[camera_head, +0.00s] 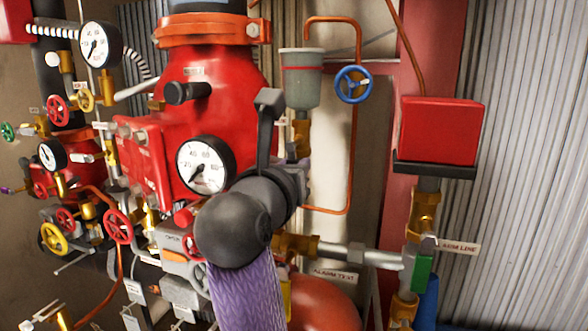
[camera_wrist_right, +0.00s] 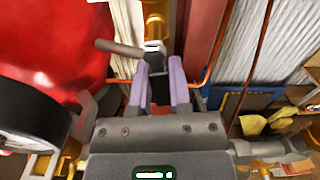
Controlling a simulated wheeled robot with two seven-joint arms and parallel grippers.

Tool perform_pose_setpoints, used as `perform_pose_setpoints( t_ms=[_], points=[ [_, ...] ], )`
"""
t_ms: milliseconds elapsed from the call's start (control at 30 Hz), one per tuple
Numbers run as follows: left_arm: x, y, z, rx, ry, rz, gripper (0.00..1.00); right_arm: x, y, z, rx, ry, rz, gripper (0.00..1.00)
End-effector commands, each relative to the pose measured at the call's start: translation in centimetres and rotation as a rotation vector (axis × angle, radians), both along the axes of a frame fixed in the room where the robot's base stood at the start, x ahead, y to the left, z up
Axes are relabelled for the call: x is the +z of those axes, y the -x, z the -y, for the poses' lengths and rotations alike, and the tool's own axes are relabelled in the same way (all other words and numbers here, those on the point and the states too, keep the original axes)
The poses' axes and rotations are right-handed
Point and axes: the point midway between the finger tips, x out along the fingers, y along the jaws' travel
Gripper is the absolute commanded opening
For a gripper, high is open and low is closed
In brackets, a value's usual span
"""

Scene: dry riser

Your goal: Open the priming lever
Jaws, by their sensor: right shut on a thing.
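My right gripper (camera_head: 305,168) reaches in from below in the head view, just under the grey priming cup (camera_head: 302,85) and beside the brass valve (camera_head: 300,137) beneath it. My wrist hides most of the contact. In the right wrist view, the two purple fingers of the gripper (camera_wrist_right: 160,78) are close together around a small grey part below the brass fitting (camera_wrist_right: 157,20). I take this part to be the priming lever (camera_wrist_right: 155,62), mostly hidden between the fingers. A grey bar (camera_wrist_right: 120,48) sticks out left just beyond the fingertips. My left gripper is not in view.
The big red valve body (camera_head: 225,110) with a pressure gauge (camera_head: 204,164) stands close left of my right wrist. A blue handwheel (camera_head: 353,84) and copper pipe (camera_head: 352,160) lie right. A red box (camera_head: 441,130) hangs farther right. Several small valves crowd the left.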

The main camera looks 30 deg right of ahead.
Motion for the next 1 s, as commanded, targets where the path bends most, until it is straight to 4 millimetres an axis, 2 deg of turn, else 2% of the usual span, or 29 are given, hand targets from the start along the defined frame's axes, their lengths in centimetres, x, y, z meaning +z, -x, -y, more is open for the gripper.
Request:
perform_pose_setpoints(
  t_ms=[33, 100, 400, 433, 567, 600, 867, 1000],
  points=[
    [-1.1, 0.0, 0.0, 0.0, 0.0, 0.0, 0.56, -0.4, -0.1, -0.2, 0.003, -0.026, 0.034, 0.0],
    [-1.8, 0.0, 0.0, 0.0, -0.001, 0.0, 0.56, -0.4, -0.2, -0.2, 0.003, -0.056, 0.071, 0.0],
    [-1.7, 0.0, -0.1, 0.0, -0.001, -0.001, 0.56, 0.1, -0.2, -0.2, 0.0, -0.071, 0.093, 0.0],
    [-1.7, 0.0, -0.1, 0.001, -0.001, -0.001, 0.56, 0.1, -0.2, -0.2, 0.0, -0.071, 0.093, 0.27],
    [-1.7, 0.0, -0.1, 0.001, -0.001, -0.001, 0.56, 0.1, -0.2, -0.2, 0.0, -0.072, 0.091, 0.55],
    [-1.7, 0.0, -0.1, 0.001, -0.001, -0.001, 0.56, 0.1, -0.2, -0.2, 0.0, -0.072, 0.091, 0.59],
    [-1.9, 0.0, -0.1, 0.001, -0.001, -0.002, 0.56, 0.0, -0.1, -0.3, 0.0, -0.071, 0.091, 0.59],
    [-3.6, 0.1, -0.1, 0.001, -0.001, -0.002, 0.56, -0.5, 1.3, -2.2, 0.005, -0.073, 0.094, 0.59]
  ],
)
